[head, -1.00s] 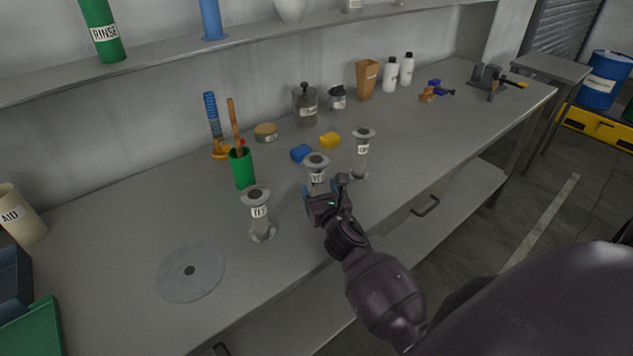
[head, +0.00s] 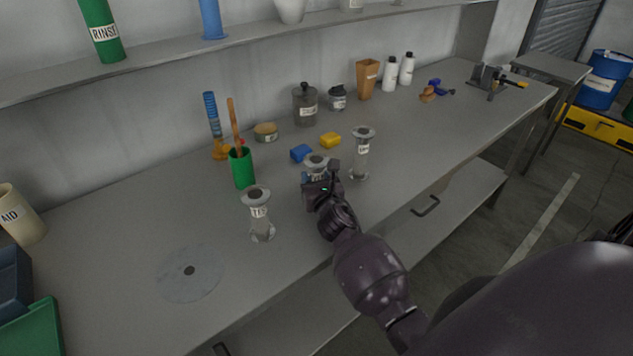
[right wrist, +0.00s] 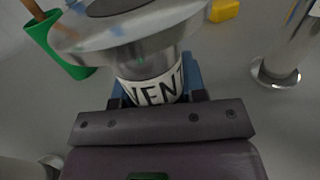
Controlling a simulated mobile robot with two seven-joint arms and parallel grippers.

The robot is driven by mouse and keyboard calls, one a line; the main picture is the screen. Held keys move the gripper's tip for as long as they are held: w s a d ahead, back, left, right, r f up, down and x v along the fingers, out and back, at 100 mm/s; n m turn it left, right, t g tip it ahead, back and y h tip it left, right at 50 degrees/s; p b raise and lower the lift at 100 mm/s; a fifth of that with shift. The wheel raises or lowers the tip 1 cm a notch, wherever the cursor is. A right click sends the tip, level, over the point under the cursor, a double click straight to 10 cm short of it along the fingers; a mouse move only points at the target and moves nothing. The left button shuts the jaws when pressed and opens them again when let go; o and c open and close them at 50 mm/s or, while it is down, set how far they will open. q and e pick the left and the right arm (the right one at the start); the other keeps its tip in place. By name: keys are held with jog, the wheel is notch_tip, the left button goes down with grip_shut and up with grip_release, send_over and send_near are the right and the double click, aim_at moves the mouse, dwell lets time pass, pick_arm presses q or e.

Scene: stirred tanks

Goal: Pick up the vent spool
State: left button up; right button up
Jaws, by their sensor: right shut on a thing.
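The vent spool (head: 316,161) is a grey metal spool with a wide flange, standing between two similar spools on the bench. In the right wrist view the vent spool (right wrist: 153,84) shows its white VENT label close up, between blue finger pads. My right gripper (head: 318,182) is shut on its body; in the right wrist view the gripper (right wrist: 155,95) grips it just below the top flange. The spool's lower part is hidden behind my gripper. My left gripper is not in view.
One labelled spool (head: 259,214) stands to the left and another (head: 362,154) to the right, both close by. A green cup (head: 242,168), a blue block (head: 301,153) and a yellow block (head: 330,140) are behind. The bench's front left holds a flat grey disc (head: 207,272).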

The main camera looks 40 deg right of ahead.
jog(key=shift+c, duration=1)
jog(key=shift+r, duration=0.1)
